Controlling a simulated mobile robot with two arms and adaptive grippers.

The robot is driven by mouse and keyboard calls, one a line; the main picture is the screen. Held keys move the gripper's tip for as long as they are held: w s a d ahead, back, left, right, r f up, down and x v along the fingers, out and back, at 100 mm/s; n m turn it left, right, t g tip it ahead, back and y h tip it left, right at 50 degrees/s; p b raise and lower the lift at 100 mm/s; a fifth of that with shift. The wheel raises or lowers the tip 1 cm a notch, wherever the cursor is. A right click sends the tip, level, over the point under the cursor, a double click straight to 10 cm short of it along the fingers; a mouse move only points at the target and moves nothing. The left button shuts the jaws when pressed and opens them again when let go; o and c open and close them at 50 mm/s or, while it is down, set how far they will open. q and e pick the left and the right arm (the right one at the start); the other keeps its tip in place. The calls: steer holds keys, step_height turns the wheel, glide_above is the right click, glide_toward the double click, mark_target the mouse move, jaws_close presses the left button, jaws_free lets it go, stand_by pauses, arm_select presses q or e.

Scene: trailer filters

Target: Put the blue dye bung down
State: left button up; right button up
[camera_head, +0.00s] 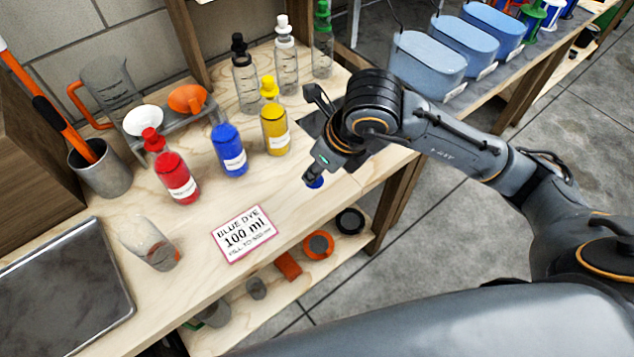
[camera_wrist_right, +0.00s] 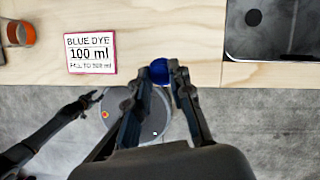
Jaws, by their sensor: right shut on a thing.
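My right gripper (camera_head: 313,178) is shut on the blue dye bung (camera_head: 316,182), near the front edge of the wooden bench (camera_head: 205,283). In the right wrist view the round blue bung (camera_wrist_right: 160,71) sits between the fingertips of my right gripper (camera_wrist_right: 163,75). I cannot tell whether it touches the bench top. The blue dye bottle (camera_head: 230,152) stands upright with its neck open, left of the gripper. My left gripper (camera_wrist_right: 87,101) shows small in the right wrist view, apart from the bench; its jaws are unclear.
A "BLUE DYE 100 ml" card (camera_head: 244,236) lies to the left of the bung. Stoppered red (camera_head: 178,180) and yellow (camera_head: 275,132) bottles flank the blue one. A dark plate (camera_wrist_right: 270,28) lies right of the gripper. Bare wood lies between card and gripper.

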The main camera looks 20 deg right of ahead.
steer(key=w+f, duration=0.1)
steer(key=w+f+b, duration=0.1)
steer(key=f, duration=0.1)
steer(key=shift+w+d, duration=0.1)
steer(key=shift+d, duration=0.25)
steer(key=f+b, duration=0.1)
steer(key=f, duration=0.2)
steer(key=shift+w+f+b, duration=0.15)
steer(key=shift+w+b, duration=0.05)
steer(key=shift+b, duration=0.15)
steer(key=o, duration=0.8)
steer(key=shift+o, duration=0.2)
